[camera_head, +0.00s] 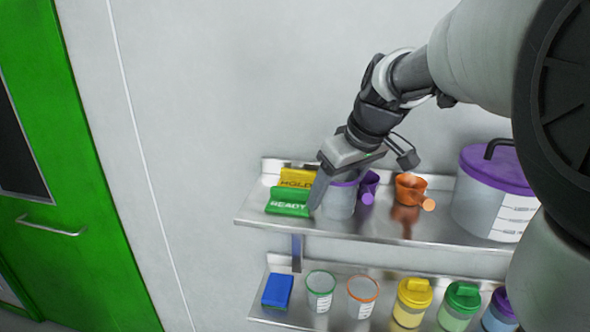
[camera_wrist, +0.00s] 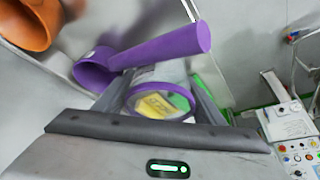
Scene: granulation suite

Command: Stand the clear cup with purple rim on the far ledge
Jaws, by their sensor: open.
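The clear cup with purple rim (camera_head: 341,203) stands upright on the upper steel shelf, partly hidden by my gripper in the head view. My gripper (camera_head: 335,192) is open and low over the cup, with one finger on its left side. In the wrist view the purple rim (camera_wrist: 132,101) lies between the two fingers of my gripper (camera_wrist: 158,98). Whether the fingers touch the cup I cannot tell. Which surface is the far ledge is not clear from these views.
A purple scoop (camera_head: 368,188), an orange scoop (camera_head: 410,190) and a purple-lidded tub (camera_head: 480,205) stand to the right. Green READY (camera_head: 288,203) and yellow HOLD (camera_head: 297,178) blocks sit left. The lower shelf (camera_head: 385,325) holds cups, shakers and a blue block. A control panel (camera_wrist: 297,150) shows beyond.

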